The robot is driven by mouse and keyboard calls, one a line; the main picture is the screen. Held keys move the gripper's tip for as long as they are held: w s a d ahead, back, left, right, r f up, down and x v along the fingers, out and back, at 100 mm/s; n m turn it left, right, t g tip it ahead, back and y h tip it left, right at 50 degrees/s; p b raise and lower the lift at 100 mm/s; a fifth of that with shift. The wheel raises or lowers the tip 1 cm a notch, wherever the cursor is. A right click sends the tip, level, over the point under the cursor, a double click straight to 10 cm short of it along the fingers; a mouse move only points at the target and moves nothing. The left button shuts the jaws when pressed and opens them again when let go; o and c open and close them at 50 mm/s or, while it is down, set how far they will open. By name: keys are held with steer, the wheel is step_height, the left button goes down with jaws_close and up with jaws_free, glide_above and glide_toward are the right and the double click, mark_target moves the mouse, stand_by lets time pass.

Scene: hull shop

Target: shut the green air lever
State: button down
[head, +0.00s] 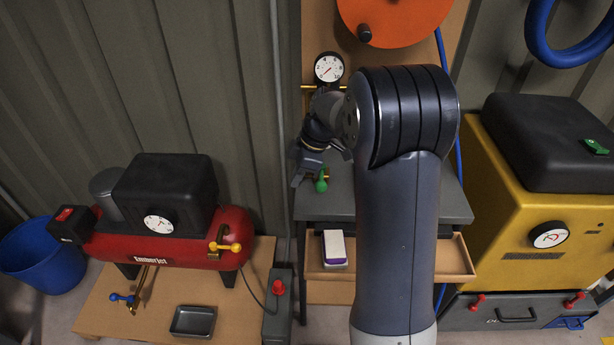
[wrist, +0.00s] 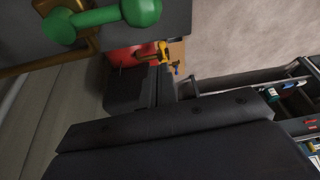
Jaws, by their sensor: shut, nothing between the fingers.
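The green air lever (head: 321,184) is a small green handle on a brass valve, on the grey bench at the middle of the head view. In the wrist view the green lever (wrist: 105,16) is large at the top left, with rounded ends, beside a brass pipe (wrist: 50,62). My gripper (head: 298,180) is shut and empty, just left of the lever. Its fingers (wrist: 160,74) also show in the wrist view, apart from the lever. My wrist and arm cover part of the bench and pipework.
A pressure gauge (head: 329,68) and an orange reel (head: 394,14) are above the bench. A red compressor (head: 160,243) with a yellow lever (head: 225,247) stands at left. A yellow machine (head: 540,215) stands at right. An open drawer (head: 400,260) holds a white and purple block (head: 335,247).

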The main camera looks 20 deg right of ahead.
mark_target(321, 179)
steer(key=a+v, duration=0.1)
steer(key=v, duration=0.8)
steer(key=shift+w+r, duration=0.15)
steer(key=shift+r, duration=0.45)
steer(key=shift+d, duration=0.1)
steer(key=x, duration=0.9)
steer(key=shift+f, duration=0.15)
steer(key=d, duration=0.1)
steer(key=d+f, duration=0.1)
steer(key=d, duration=0.1)
steer(key=shift+s+d+f, duration=0.2)
steer(key=shift+s+f, duration=0.05)
steer(key=shift+s, duration=0.05)
steer(key=shift+s+d, duration=0.2)
steer(key=shift+d, duration=0.05)
steer(key=shift+s+d, duration=0.25)
steer(key=shift+s, duration=0.05)
